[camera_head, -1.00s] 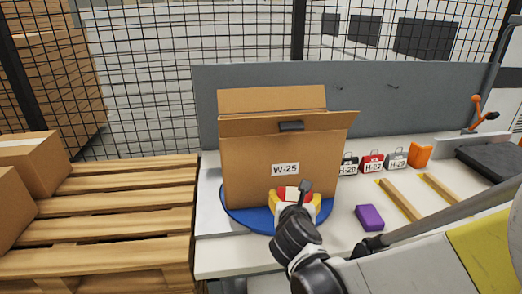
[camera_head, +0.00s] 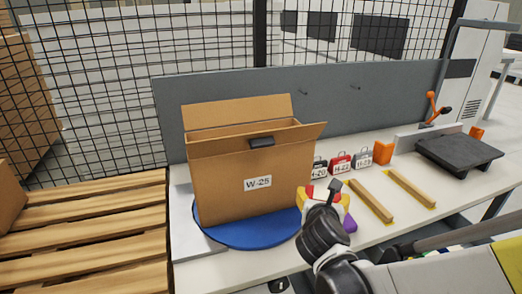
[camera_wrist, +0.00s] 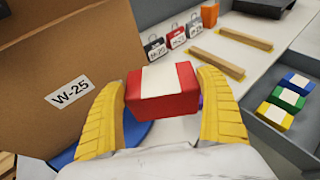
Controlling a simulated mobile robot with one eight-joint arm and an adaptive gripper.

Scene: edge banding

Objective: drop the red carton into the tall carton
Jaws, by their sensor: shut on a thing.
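The tall carton (camera_head: 228,196) is a brown open-topped box with label W-25, standing upright on a blue round turntable (camera_head: 250,238). Its flaps are up or splayed outward. It also fills the left of the wrist view (camera_wrist: 60,55). The red carton (camera_wrist: 163,91), red with a white band, sits between the yellow fingers of my gripper (camera_wrist: 165,100). My gripper (camera_head: 325,196) is shut on it, in front of the tall carton's right side and below its rim. In the head view the red carton is mostly hidden by my wrist.
A purple block (camera_head: 349,224) lies behind my gripper. Small labelled cases (camera_head: 341,162), an orange block (camera_head: 383,151) and wooden strips (camera_head: 370,200) lie to the right. A drawer (camera_wrist: 262,135) holds blue, green and yellow cartons. A pallet (camera_head: 90,230) stands left.

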